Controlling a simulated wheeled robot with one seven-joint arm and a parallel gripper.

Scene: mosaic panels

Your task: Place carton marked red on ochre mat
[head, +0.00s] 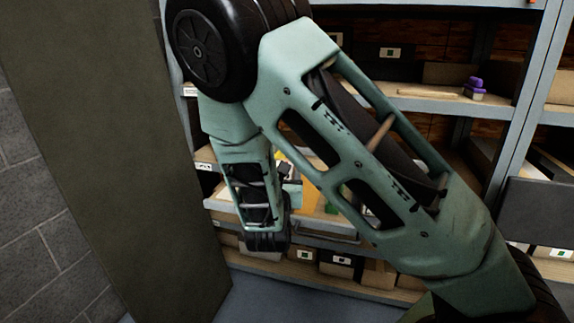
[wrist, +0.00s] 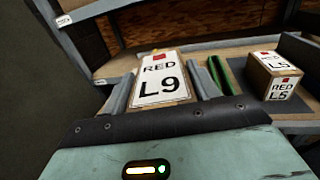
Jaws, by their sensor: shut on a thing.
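A carton marked "RED L9" (wrist: 160,82), with a white label and a red patch, sits between the two grey fingers of my gripper (wrist: 165,78) in the wrist view. The fingers are shut on its sides. A second carton marked "RED L5" (wrist: 275,75) stands to the right, apart from my gripper, on a dark grey surface. In the head view my arm covers most of the gripper area, with small yellow and white patches beside it. I cannot make out the ochre mat for certain.
A green strip (wrist: 226,74) lies just right of the right finger. The shelf board (wrist: 122,64) spreads behind the held carton, with a shelf edge above. In the head view, a purple item (head: 474,88) lies on an upper shelf, and labelled boxes (head: 340,262) fill the lower one.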

